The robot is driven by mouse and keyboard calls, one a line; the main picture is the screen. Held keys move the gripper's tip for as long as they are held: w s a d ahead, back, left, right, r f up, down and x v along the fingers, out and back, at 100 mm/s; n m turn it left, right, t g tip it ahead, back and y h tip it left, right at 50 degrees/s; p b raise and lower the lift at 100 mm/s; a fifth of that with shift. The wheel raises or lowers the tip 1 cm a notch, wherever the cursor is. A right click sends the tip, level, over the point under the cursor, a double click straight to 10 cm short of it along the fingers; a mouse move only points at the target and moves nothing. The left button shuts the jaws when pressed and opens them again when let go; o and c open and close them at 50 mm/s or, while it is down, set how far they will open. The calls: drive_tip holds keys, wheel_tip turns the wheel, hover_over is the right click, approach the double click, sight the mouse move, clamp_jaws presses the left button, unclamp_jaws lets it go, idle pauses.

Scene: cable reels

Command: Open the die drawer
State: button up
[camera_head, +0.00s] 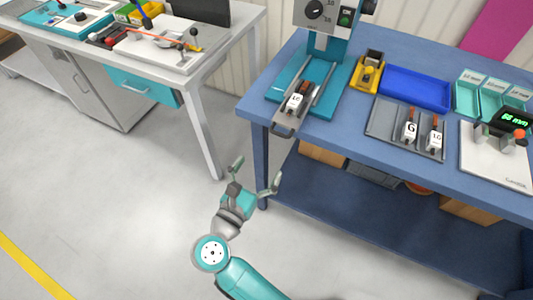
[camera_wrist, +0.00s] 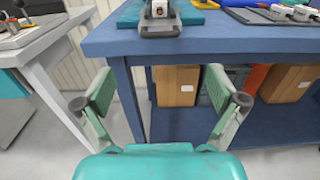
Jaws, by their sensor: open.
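The grey die drawer (camera_head: 297,111) sits in the teal base of the press (camera_head: 323,72) on the blue bench. Its front end with a dark handle (camera_head: 283,131) reaches to the bench's front edge. A white numbered die block (camera_head: 295,102) lies in it. In the wrist view the drawer's front (camera_wrist: 160,30) shows at the top, partly cut off. My gripper (camera_head: 257,174) is open and empty, in front of the bench and lower in the picture than the handle. Its two spread fingers also show in the wrist view (camera_wrist: 158,88), with nothing between them but the background.
A blue tray (camera_head: 415,88), a yellow holder (camera_head: 367,72) and a grey die tray (camera_head: 380,121) stand right of the press. Boxes sit on the lower shelf (camera_head: 345,190). A white workbench (camera_head: 205,75) with a teal drawer stands left. The floor between is clear.

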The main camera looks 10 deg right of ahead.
drive_tip(key=shift+v, duration=0.95)
drive_tip(key=s+d+r+n+t+y, duration=0.2)
drive_tip(key=s+d+r+n+t, duration=0.2)
drive_tip(key=s+d+n+t, duration=0.75)
drive_tip(key=s+d+f+n+g+y, duration=0.1)
drive_tip(key=s+f+n+g+y, duration=0.1)
drive_tip(key=s+n, duration=0.5)
drive_tip(key=s+d+f+n+g+y, duration=0.1)
drive_tip(key=s+f+n+g+y, duration=0.2)
drive_tip(key=n, duration=1.1)
drive_tip(key=s+d+f+n+g+y, duration=0.1)
drive_tip(key=s+f+n+g+y, duration=0.2)
drive_tip(key=s+n+g, duration=0.3)
drive_tip(key=s+n, duration=0.4)
drive_tip(key=shift+s+d+f+n+y, duration=0.2)
drive_tip(key=shift+s+d+n+y, duration=0.1)
drive_tip(key=shift+s+n, duration=0.1)
